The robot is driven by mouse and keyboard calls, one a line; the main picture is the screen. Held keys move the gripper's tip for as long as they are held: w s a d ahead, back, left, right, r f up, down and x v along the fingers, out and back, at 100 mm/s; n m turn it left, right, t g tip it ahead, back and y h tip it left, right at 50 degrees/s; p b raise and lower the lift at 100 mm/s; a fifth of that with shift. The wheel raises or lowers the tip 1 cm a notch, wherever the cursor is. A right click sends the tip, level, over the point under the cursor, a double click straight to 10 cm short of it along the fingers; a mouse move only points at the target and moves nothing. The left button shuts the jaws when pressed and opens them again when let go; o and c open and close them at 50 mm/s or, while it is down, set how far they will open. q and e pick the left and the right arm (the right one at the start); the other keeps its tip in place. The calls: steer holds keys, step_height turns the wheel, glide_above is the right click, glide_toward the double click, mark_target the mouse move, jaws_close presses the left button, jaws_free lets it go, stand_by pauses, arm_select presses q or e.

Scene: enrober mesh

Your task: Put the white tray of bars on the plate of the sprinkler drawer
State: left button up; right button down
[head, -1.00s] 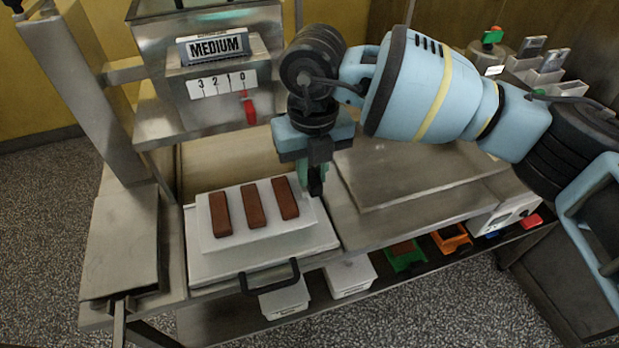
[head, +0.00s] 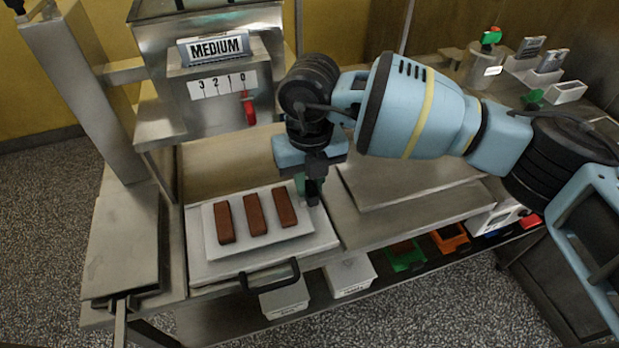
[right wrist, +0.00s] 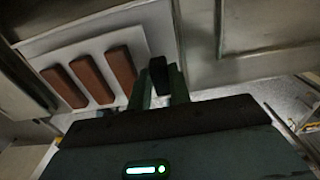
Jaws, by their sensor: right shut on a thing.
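The white tray (head: 240,244) carries three brown bars (head: 256,214) in a row. It lies over the pale plate of the sprinkler drawer (head: 208,274), whose black handle (head: 268,277) faces the front. Whether the tray touches the plate or hovers just above it, I cannot tell. My right gripper (head: 312,198) is shut on the tray's right edge, with its fingers pointing down. In the right wrist view the fingers (right wrist: 165,85) are at the tray's edge (right wrist: 140,35), beside the bars (right wrist: 90,78). My left gripper is not in view.
The sprinkler housing with a MEDIUM sign (head: 217,47) and a red lever (head: 249,112) stands behind the drawer. A raised steel plate (head: 410,175) lies to the right. White bins (head: 348,275) and coloured bins (head: 405,257) sit on the lower shelf.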

steer(key=shift+s+f, duration=0.15)
steer(key=shift+f, duration=0.45)
steer(key=c, duration=1.3)
jaws_free()
steer(key=shift+f, duration=0.15)
step_height(320, 180, up, 14)
steer(key=shift+f, duration=0.1)
